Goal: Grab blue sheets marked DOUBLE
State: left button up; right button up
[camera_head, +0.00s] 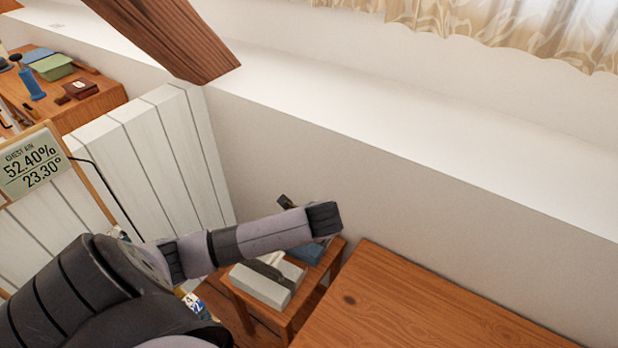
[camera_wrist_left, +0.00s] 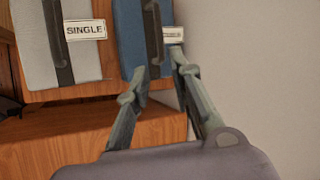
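The blue sheets (camera_head: 308,254) lie folded at the back of a small wooden stand (camera_head: 293,325), partly hidden by my left arm. In the left wrist view the blue sheets (camera_wrist_left: 130,32) have a dark strap and a white label (camera_wrist_left: 172,34), too blurred and covered to read. Grey-white sheets (camera_head: 258,287) lie beside them; in the wrist view these sheets (camera_wrist_left: 35,45) carry a label reading SINGLE. My left gripper (camera_wrist_left: 160,62) is open, its fingers spread across the near edge of the blue sheets. Contact cannot be told. My right gripper is not in view.
A wooden surface (camera_head: 430,305) stands close to the right of the stand. A white panelled chest (camera_head: 150,150) and a display sign (camera_head: 35,165) are at left. A wall (camera_head: 420,215) with a white ledge runs behind. A slanted timber brace (camera_head: 170,40) hangs above.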

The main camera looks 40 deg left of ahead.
pick_arm(q)
jog(key=b+x, duration=0.1)
jog(key=x, duration=1)
jog(key=shift+b, duration=0.4)
jog(key=shift+w+a+f, duration=0.15)
jog(key=shift+a+f, duration=0.1)
jog(key=shift+f, duration=0.15)
jog(key=shift+a+f, duration=0.15)
jog(key=shift+f, duration=0.05)
jog(key=b+x, duration=0.1)
jog(key=x, duration=0.2)
jog(key=shift+a+f, duration=0.25)
jog(key=shift+a, duration=0.15)
jog(key=shift+w+a+f, duration=0.15)
jog(key=shift+w+f, duration=0.1)
jog(key=shift+f, duration=0.1)
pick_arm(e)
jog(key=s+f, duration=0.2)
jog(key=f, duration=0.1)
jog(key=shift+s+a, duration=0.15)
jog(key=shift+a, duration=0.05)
pick_arm(q)
jog(key=shift+c, duration=0.5)
